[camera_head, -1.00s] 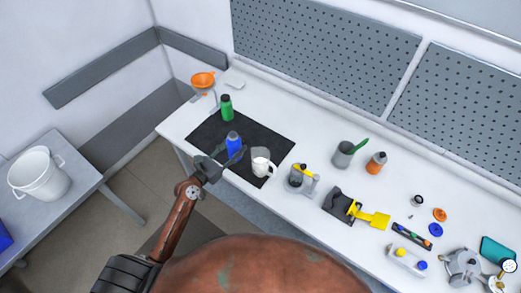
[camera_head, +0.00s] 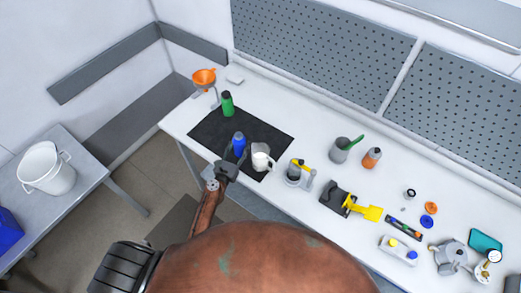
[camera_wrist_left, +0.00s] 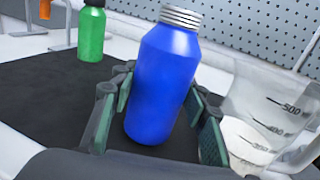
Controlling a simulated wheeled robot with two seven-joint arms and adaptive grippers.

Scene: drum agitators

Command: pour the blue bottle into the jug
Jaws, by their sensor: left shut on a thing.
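The blue bottle (camera_head: 238,145) stands on the black mat (camera_head: 205,131), with a ridged silver top in the left wrist view (camera_wrist_left: 165,80). My left gripper (camera_head: 232,160) is shut on it, one finger on each side of the body in the left wrist view (camera_wrist_left: 163,100). The bottle leans slightly in that view. Whether its base touches the mat I cannot tell. The jug (camera_head: 261,160), clear with measuring marks and something white low in it, stands close to the right of the bottle; it also shows in the left wrist view (camera_wrist_left: 262,110). My right gripper is not in view.
A green bottle (camera_head: 227,104) stands behind on the mat, with an orange funnel (camera_head: 204,77) on a stand beyond. Right of the jug are a grey device (camera_head: 297,174), a grey cup (camera_head: 338,151) and an orange bottle (camera_head: 371,158). The front left mat is clear.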

